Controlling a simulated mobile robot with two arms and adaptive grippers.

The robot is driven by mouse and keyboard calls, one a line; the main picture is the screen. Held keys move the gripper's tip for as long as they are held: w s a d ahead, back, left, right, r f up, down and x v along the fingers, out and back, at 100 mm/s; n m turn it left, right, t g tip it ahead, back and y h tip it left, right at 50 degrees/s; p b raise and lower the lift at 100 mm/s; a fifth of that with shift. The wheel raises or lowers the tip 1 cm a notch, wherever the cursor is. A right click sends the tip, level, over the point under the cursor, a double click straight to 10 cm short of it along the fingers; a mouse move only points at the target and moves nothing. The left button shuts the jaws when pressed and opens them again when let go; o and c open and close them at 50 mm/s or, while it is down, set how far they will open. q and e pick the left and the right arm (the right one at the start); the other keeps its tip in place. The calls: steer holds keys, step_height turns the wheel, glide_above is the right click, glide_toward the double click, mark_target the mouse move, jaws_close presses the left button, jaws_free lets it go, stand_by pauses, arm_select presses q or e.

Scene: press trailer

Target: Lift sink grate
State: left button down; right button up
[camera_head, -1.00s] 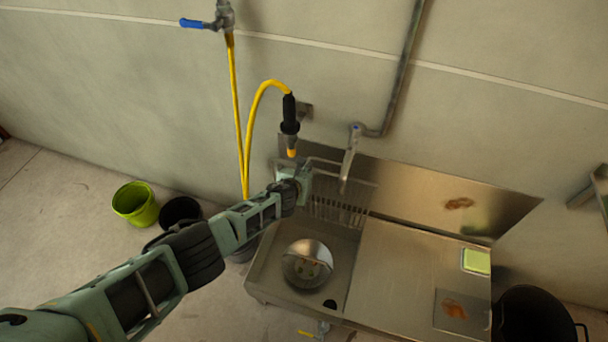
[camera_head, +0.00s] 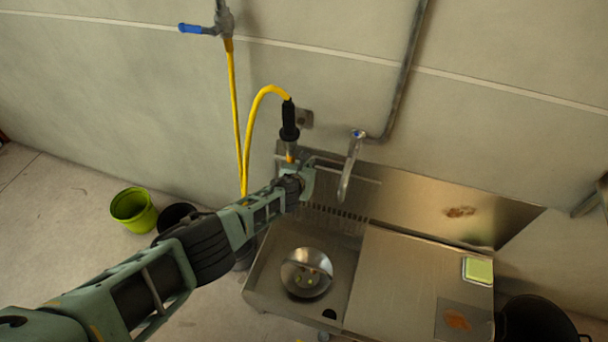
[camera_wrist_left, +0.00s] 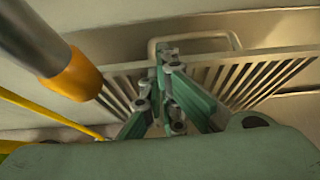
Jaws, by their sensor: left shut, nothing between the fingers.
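The sink grate (camera_head: 336,213) is a metal rack with parallel slats at the back of the steel sink (camera_head: 262,288). In the wrist view the grate (camera_wrist_left: 262,72) fills the background, with a handle loop (camera_wrist_left: 195,37) along its top. My left gripper (camera_head: 307,182) is at the grate's left end in the head view, by the back wall. In the wrist view its green fingers (camera_wrist_left: 167,62) are shut and empty in front of the slats, close to the loop. Whether they touch it I cannot tell. My arm hides part of the sink's left side. My right gripper is out of view.
A black spray nozzle (camera_head: 289,122) on a yellow hose (camera_head: 246,130) hangs just above my gripper. A tap (camera_head: 349,168) stands to its right. A round metal bowl (camera_head: 306,273) is in the basin.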

arm_select(q)
steer(key=v, duration=1.2)
stand_by(0.4)
